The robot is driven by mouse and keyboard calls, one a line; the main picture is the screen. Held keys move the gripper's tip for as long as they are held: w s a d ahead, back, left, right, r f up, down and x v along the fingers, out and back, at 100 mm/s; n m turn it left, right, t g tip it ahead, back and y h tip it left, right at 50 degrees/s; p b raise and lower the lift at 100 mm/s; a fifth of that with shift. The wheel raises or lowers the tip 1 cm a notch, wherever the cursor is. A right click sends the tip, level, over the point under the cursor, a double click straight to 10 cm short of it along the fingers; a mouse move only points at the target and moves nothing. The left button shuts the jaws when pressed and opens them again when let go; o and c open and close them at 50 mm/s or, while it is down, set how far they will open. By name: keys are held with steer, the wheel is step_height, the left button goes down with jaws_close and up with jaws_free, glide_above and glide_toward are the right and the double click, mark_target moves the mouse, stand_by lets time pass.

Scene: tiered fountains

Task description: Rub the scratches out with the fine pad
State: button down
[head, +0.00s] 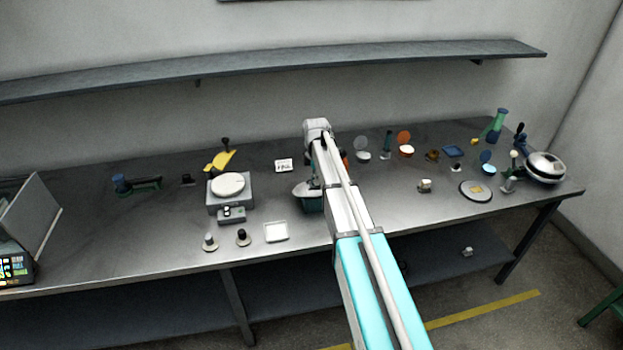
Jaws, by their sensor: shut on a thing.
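My arm reaches over the middle of the bench, and my gripper (314,180) points down at its far end, partly hidden by my own arm. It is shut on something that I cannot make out. Just under it is a pale, rounded piece (303,190) on a teal block (312,205); I cannot tell whether they touch the gripper. I cannot pick out the fine pad or any scratches at this size. A grey round plate (470,197) with a tan square on it lies at the right.
A grey device (230,196) with a pale disc stands left of my arm, a white tray (276,232) and two small knobs in front. A long shelf (270,68) hangs above the bench (150,235).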

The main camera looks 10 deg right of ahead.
steer(key=shift+d, duration=0.1)
steer(key=shift+d+f, duration=0.1)
steer(key=shift+d, duration=1.35)
steer(key=shift+s+a, duration=0.1)
steer(key=shift+a, duration=1.5)
steer(key=shift+a, duration=0.15)
steer(key=shift+a, duration=1.4)
